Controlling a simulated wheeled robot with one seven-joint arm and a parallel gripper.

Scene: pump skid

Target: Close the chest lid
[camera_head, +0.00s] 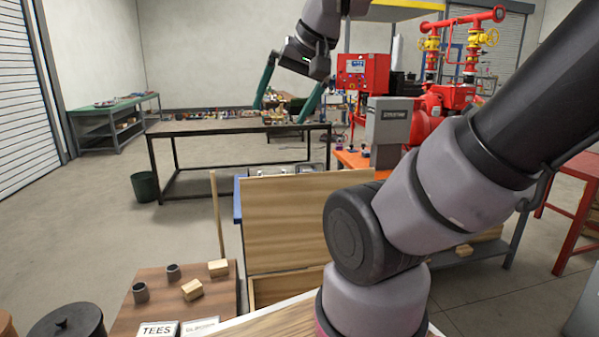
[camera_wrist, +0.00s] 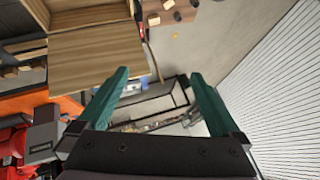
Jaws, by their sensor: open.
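The wooden chest (camera_head: 286,288) stands low in the middle of the head view, largely hidden by my arm. Its lid (camera_head: 290,225) is open and stands up as a broad pale wood panel; my arm covers its right part. In the wrist view the chest (camera_wrist: 88,17) is at the upper left, with the lid (camera_wrist: 90,65) extending from it toward the middle. My gripper (camera_head: 280,114) has two green fingers, spread apart and empty. It hangs high beyond the lid, apart from it. In the wrist view the gripper (camera_wrist: 160,75) has its left fingertip overlapping the lid's edge in the picture.
A brown board (camera_head: 150,305) with grey fittings, wood blocks and label cards lies left of the chest. A black-framed table (camera_head: 235,126) stands behind. A grey box (camera_head: 390,120) and red pump equipment (camera_head: 470,60) are at the right. Open floor (camera_head: 80,220) lies at the left.

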